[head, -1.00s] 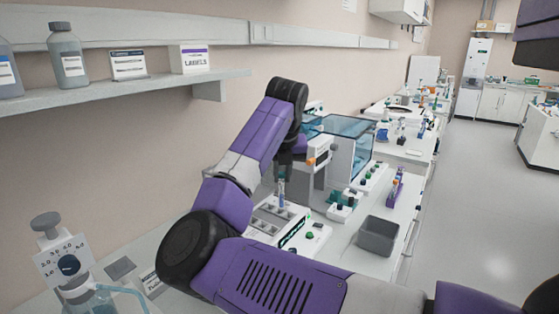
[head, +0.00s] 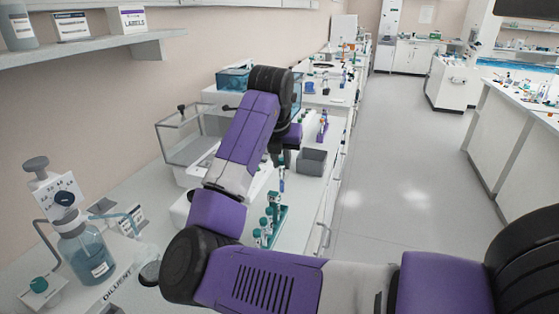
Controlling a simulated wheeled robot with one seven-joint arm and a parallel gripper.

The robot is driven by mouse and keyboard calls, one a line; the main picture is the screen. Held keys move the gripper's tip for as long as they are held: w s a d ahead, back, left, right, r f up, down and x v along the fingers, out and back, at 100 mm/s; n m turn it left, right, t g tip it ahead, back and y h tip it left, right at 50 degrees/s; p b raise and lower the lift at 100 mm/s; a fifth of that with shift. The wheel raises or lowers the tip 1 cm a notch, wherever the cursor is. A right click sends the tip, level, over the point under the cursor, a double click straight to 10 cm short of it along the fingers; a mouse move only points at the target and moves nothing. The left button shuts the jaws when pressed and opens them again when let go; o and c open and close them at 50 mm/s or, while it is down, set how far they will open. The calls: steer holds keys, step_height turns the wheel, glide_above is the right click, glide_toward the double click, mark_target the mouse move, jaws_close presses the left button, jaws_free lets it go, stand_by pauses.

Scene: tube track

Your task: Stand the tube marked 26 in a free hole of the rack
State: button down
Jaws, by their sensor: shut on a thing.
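My gripper (head: 281,162) points down beyond my bent arm, shut on a slim upright tube (head: 282,186) with a bluish body. The mark on the tube is too small to read. A teal rack (head: 278,224) stands on the bench just below and nearer than the held tube; it holds several tubes with teal caps (head: 265,221). The tube's lower end is close to the rack's far end; I cannot tell whether it touches. My arm hides part of the rack's near side, and its free holes cannot be made out clearly. A purple rack (head: 322,127) stands farther back.
A grey open bin (head: 311,161) stands beyond my gripper on the right. A clear-walled instrument (head: 187,138) is at the left by the wall. A diluent bottle (head: 85,252) stands at near left. The bench's front edge and open floor (head: 400,200) lie right.

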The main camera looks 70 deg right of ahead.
mark_target(281, 183)
steer(key=shift+d+f, duration=0.15)
steer(key=shift+w+f+b, duration=0.1)
steer(key=shift+f+b, duration=1.55)
steer(key=shift+f, duration=0.65)
steer(key=shift+f+b, duration=0.5)
steer(key=shift+f, duration=0.1)
steer(key=shift+f, duration=0.3)
steer(key=shift+f+b, duration=0.7)
steer(key=shift+b, duration=0.05)
steer(key=c, duration=1.3)
jaws_free()
steer(key=shift+o, duration=0.2)
